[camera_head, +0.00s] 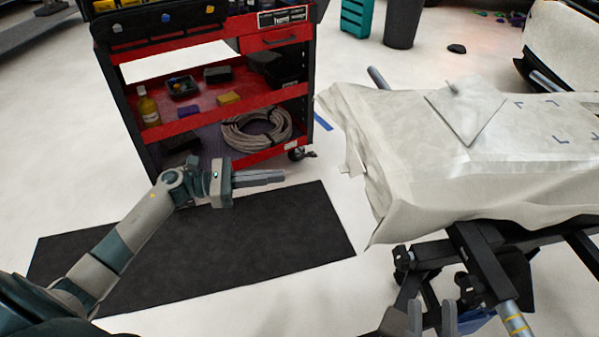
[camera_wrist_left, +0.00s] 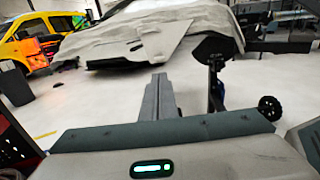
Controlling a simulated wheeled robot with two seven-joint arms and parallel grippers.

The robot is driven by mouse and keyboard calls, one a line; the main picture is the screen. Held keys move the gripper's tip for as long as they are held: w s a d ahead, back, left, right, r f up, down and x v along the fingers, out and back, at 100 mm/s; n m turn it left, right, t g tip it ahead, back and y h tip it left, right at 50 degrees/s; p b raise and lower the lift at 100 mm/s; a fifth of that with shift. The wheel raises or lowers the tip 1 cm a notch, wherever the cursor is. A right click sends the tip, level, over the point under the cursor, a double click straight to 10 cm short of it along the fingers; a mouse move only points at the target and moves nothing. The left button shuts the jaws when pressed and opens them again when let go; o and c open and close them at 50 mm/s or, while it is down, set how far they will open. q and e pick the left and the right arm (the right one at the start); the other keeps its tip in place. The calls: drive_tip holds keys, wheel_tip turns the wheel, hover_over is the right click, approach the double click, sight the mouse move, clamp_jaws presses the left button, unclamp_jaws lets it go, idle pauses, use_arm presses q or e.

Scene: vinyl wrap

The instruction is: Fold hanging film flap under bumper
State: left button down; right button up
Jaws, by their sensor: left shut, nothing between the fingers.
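The bumper is wrapped in pale, wrinkled film (camera_head: 420,180) and lies on a black stand at the right of the head view. The film hangs loosely over its left end and front edge; the hidden underside cannot be judged. A squarish piece of film (camera_head: 467,112) lies on top. My left gripper (camera_head: 284,176) is shut and empty, left of the bumper and apart from it. In the left wrist view its fingers (camera_wrist_left: 157,97) are together, pointing towards the draped film (camera_wrist_left: 150,38). My right gripper (camera_head: 432,306) shows at the bottom edge, fingers apart, below the film.
A red tool cart (camera_head: 215,110) with bottles, boxes and a coiled hose stands behind my left gripper. A black mat (camera_head: 270,240) lies on the floor below. The black stand legs (camera_head: 478,265) are near my right gripper. White floor lies between cart and bumper.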

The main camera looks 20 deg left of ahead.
use_arm(q)
approach(350, 166)
drive_tip(key=w+d+f, duration=0.2)
drive_tip(key=w+d, duration=0.1)
drive_tip(key=shift+s+r, duration=0.15)
drive_tip(key=shift+r, duration=0.05)
use_arm(e)
drive_tip(key=shift+w+f, duration=0.3)
drive_tip(key=shift+f, duration=0.1)
use_arm(q)
drive_tip(key=shift+f, duration=0.1)
